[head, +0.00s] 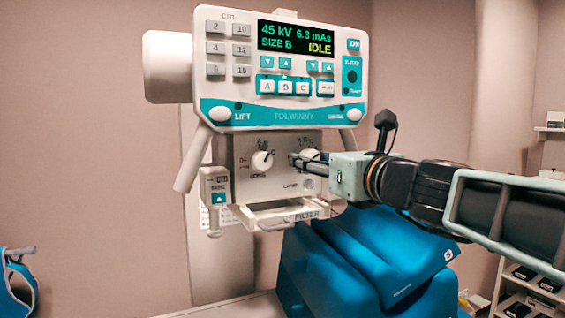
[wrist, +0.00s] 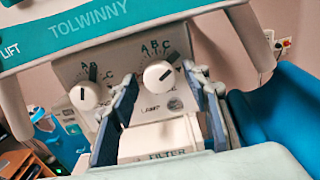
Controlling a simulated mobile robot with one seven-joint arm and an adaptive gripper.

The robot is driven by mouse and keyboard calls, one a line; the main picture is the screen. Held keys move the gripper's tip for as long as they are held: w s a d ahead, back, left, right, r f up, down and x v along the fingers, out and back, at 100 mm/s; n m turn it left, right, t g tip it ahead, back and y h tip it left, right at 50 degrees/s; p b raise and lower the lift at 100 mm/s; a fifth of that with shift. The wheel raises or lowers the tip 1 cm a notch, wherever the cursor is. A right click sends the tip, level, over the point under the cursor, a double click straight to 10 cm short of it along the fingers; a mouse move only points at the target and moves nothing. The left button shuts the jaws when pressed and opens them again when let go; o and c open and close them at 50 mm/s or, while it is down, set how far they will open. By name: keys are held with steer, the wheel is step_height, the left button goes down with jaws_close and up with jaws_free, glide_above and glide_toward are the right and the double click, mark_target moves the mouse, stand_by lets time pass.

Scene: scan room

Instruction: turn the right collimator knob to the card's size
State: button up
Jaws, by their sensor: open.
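The right collimator knob (wrist: 158,77) is white and round, with a dark pointer toward the upper right in the wrist view. Letters A, B, C arc above it; I cannot tell the exact mark it points to. My gripper (wrist: 161,80) is open, its dark fingertips on either side of this knob in the picture. I cannot tell whether they touch it. In the head view my gripper (head: 298,160) covers part of the right knob (head: 310,154). The left knob (head: 262,160) is clear of it. The console display (head: 295,38) reads SIZE B and IDLE. No card is clearly readable.
The collimator front panel (head: 282,188) holds both knobs, with a filter tray (head: 285,215) below. The console's handles (head: 193,158) slope down beside it. A blue padded object (head: 350,265) stands close beneath my arm. A shelf (head: 535,298) is at the far right.

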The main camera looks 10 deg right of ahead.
steer(key=shift+w+a, duration=0.1)
steer(key=shift+w, duration=0.1)
steer(key=c, duration=1.2)
steer(key=shift+o, duration=0.2)
